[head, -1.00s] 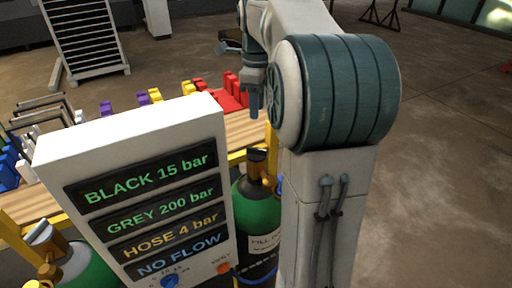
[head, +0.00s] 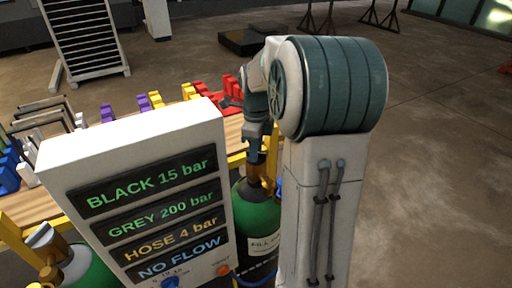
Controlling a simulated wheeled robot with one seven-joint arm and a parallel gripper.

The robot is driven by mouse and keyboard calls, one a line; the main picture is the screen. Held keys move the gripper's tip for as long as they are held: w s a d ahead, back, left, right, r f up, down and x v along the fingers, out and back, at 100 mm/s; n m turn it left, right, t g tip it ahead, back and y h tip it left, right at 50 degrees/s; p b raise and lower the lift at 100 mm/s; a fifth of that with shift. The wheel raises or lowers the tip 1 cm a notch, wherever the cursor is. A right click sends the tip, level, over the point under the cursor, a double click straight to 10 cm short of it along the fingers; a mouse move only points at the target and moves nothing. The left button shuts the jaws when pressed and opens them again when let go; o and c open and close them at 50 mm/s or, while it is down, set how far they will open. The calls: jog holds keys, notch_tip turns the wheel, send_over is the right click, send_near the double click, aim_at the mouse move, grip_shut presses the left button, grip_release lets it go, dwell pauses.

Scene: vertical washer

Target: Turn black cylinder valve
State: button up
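A green cylinder (head: 257,216) with a brass neck stands just right of the white display panel (head: 130,150). Its black valve was plain to see a second ago; now my gripper (head: 253,156) is right at it and hides most of it. My gripper points down from above, at or touching the valve. Whether its fingers are closed around the valve is too small to tell. The panel reads BLACK 15 bar, GREY 200 bar, HOSE 4 bar, NO FLOW. My arm hides the cylinder's right side.
A second green cylinder (head: 88,272) with a grey valve (head: 42,240) stands at the lower left. The panel has a blue knob (head: 170,282) and an orange button (head: 223,269). A wooden bench with coloured parts lies behind. Open floor is to the right.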

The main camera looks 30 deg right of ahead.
grip_shut()
jog(key=shift+n, duration=0.3)
jog(key=n, duration=0.3)
jog(key=shift+n, duration=0.3)
jog(key=n, duration=0.4)
jog(key=shift+n+b, duration=0.3)
jog(key=shift+b, duration=0.1)
jog(key=n, duration=0.4)
jog(key=shift+r+n, duration=0.1)
jog(key=shift+n, duration=2.4)
